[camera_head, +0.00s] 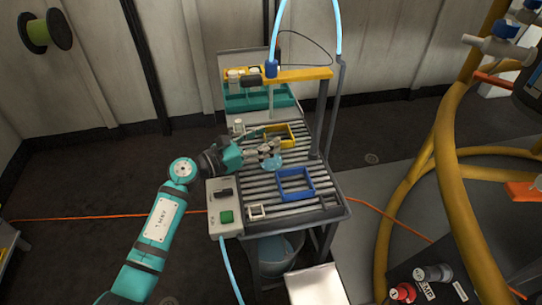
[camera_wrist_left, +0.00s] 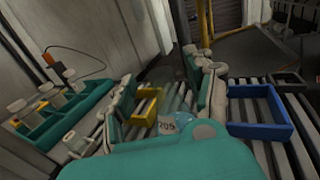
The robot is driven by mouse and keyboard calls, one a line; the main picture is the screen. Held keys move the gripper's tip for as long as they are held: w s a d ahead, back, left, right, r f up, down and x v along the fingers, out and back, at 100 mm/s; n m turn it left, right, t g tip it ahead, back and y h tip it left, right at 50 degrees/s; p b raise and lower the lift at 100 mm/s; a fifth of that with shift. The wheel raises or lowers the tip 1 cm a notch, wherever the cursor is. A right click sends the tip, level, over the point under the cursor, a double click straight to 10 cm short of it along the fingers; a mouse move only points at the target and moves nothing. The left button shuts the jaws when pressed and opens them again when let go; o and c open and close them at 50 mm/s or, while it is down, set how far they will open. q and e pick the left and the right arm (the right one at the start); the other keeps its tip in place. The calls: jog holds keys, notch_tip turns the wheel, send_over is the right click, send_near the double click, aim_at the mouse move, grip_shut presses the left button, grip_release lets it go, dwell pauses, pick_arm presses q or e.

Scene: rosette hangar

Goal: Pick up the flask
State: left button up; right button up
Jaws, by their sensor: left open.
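The flask (camera_head: 273,163) is pale blue and stands on the slatted rack table (camera_head: 325,207). In the left wrist view the flask (camera_wrist_left: 167,125) shows a label, and the palm of my gripper covers its lower part. My left gripper (camera_head: 266,145) is open and reaches over the table from the left, close to the flask. In the left wrist view the fingers of my left gripper (camera_wrist_left: 165,98) stand apart on either side of the flask, with nothing gripped. I cannot tell whether a finger touches it. My right gripper is not in view.
A blue frame (camera_head: 295,184) lies right of the flask and a yellow frame (camera_head: 291,134) behind it. A teal rack (camera_head: 262,100) with vials is at the back. A yellow beam (camera_head: 298,75) on a post overhangs the table. A control box (camera_head: 226,214) sits at the front left.

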pick_arm(q)
jog(key=shift+x, duration=1.15)
grip_shut()
